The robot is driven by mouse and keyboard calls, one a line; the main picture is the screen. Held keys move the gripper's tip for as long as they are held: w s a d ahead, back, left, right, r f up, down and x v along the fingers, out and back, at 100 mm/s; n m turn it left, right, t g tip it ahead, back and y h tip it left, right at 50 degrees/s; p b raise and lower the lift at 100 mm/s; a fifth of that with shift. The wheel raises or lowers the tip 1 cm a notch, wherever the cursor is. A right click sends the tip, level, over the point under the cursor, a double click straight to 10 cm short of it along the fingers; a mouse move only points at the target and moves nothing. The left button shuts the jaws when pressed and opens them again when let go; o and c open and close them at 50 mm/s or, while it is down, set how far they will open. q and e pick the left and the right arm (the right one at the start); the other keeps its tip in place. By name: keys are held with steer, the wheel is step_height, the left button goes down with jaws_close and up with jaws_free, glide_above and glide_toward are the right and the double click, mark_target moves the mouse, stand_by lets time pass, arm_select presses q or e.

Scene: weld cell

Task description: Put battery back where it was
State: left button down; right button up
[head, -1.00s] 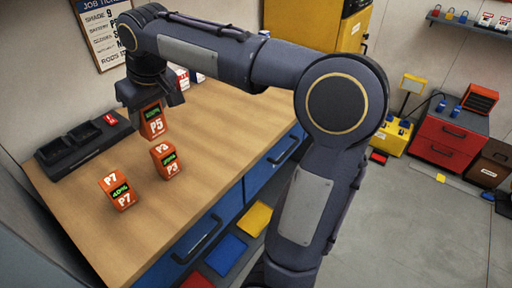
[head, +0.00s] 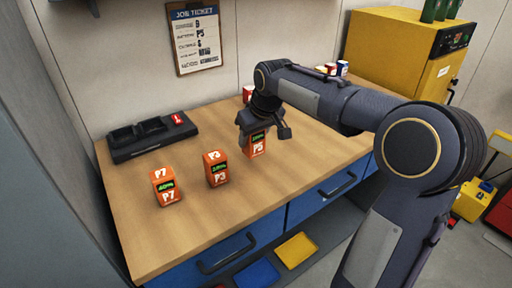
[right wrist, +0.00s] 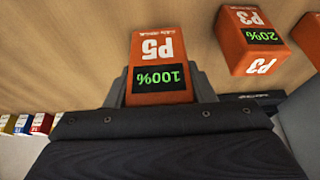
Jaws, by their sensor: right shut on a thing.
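The orange battery P5 (head: 257,146) is in my right gripper (head: 264,134), which points down over the bench. In the right wrist view the jaws (right wrist: 157,88) are shut on the battery P5 (right wrist: 160,66), whose green display reads 100%. I cannot tell whether its bottom touches the bench. Orange battery P3 (head: 216,169) stands just left of it, reading 20% in the right wrist view (right wrist: 258,38). Battery P7 (head: 166,188) stands farther left, its display showing about 40%. The black charger (head: 150,139) with empty bays and a red tag lies at the back left. My left gripper is out of view.
The wooden bench top (head: 245,205) is clear in front of the batteries. A job ticket (head: 196,38) hangs on the wall. Small cans (head: 342,68) stand at the back right, beside a yellow cabinet (head: 395,60). Blue drawers (head: 240,240) sit below.

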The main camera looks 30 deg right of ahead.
mark_target(255, 148)
steer(key=shift+w+d+f, duration=0.4)
steer(key=shift+f, duration=0.15)
steer(key=shift+w+d+f, duration=0.1)
steer(key=shift+d+f, duration=0.05)
steer(key=shift+f, duration=0.8)
steer(key=shift+w+d+f, duration=0.1)
steer(key=shift+f, duration=0.85)
steer(key=shift+f+b, duration=0.15)
steer(key=shift+b, duration=0.15)
steer(key=o, duration=1.3)
